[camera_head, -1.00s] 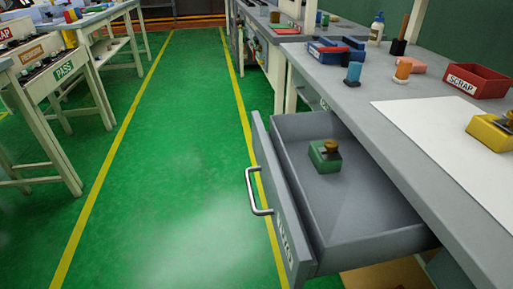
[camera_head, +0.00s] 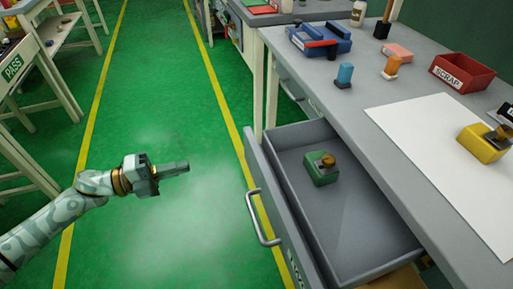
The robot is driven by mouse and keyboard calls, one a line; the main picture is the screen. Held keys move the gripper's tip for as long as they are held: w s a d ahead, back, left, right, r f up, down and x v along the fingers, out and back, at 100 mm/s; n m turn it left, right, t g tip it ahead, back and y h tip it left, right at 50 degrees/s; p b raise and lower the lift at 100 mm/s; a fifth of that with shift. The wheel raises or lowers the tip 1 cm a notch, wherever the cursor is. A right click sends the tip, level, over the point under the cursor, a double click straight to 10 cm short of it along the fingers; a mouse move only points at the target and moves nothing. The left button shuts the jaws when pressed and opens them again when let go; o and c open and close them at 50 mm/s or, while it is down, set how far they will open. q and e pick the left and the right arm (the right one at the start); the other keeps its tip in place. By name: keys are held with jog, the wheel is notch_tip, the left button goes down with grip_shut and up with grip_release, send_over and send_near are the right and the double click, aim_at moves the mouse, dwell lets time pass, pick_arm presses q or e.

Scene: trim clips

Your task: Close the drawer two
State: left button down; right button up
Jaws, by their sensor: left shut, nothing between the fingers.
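An open grey drawer (camera_head: 360,243) sticks out from under the workbench on the right. Its front panel (camera_head: 277,205) faces left and carries a metal bar handle (camera_head: 258,219) and a label that is partly cut off at the bottom edge. A green block with a brown knob (camera_head: 321,172) lies inside the drawer. My left gripper (camera_head: 187,168) is shut and empty, over the green floor to the left of the handle, apart from it and pointing right. My right gripper is not in view.
The grey workbench (camera_head: 345,108) holds a white sheet (camera_head: 440,150), a red SCRAP bin (camera_head: 468,74), a yellow block with a knob (camera_head: 483,143), a blue tray (camera_head: 318,42) and small stamps. Tables stand at the left. The green floor between is clear.

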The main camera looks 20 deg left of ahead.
aim_at(247, 151)
pick_arm(q)
jog(key=b+x, duration=0.3)
jog(key=x, duration=1)
jog(key=shift+w+d, duration=0.2)
jog(key=shift+d, duration=0.15)
jog(key=shift+r, duration=0.1)
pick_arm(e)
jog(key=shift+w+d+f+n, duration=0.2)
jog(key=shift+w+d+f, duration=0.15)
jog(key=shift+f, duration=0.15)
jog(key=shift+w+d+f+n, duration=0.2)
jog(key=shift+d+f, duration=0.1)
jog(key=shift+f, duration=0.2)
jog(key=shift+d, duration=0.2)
pick_arm(q)
jog(key=shift+w+d, duration=0.1)
jog(key=shift+d, duration=0.05)
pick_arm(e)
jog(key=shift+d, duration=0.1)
